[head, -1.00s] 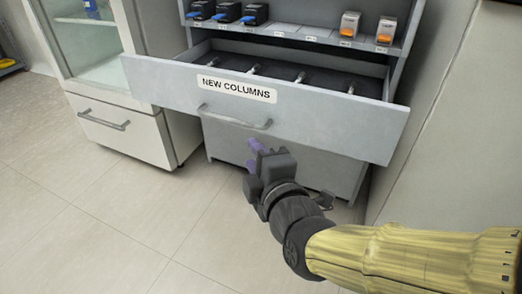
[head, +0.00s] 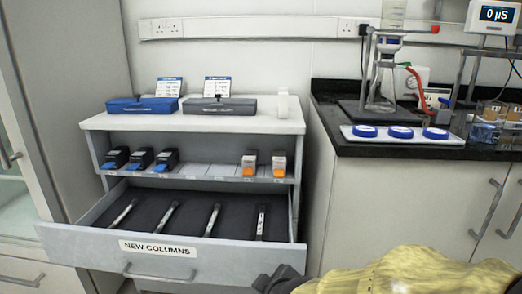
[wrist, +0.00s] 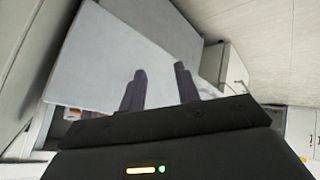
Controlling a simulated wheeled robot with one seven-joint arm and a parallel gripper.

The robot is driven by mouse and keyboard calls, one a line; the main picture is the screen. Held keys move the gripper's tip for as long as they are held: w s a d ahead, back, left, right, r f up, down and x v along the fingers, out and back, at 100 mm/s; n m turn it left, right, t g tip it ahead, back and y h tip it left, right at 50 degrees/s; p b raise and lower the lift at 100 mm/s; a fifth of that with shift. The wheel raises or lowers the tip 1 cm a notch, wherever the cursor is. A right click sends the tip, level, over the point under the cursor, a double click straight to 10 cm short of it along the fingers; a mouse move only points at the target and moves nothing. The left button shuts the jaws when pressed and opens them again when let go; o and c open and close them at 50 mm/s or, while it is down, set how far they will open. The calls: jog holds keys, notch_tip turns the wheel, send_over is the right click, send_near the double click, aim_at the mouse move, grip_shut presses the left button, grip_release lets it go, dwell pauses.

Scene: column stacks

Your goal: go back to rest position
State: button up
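My gripper (wrist: 160,88) shows in the wrist view with its two dark fingers apart and nothing between them. In the head view only a dark part of my wrist and my yellow-sleeved arm show at the bottom right; the fingertips are out of that picture. The arm is in front of the right end of an open drawer (head: 220,250) labelled NEW COLUMNS. In the wrist view a pale grey panel lies beyond the fingers. I cannot tell the gap to it.
Several columns lie in the drawer, which juts out. Blue-ended and orange-ended items stand on the shelf (head: 215,170) above. A blue case (head: 143,105) and a grey case (head: 218,106) lie on top. A black-topped counter (head: 440,150) with a white tray stands at the right.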

jog(key=s+d+r+m+g+h+p, duration=0.2)
jog(key=s+d+r+m+g+p, duration=0.1)
jog(key=d+m+p, duration=0.35)
jog(key=s+d+r+m+g+h+p, duration=0.1)
jog(key=s+d+r+m+g+p, duration=0.15)
jog(key=d+m+p, duration=0.4)
notch_tip(320, 180, up, 38)
jog(key=d+n+p, duration=0.1)
jog(key=p, duration=3.4)
jog(key=shift+d+n+p, duration=0.3)
jog(key=shift+p, duration=0.05)
jog(key=shift+w, duration=0.1)
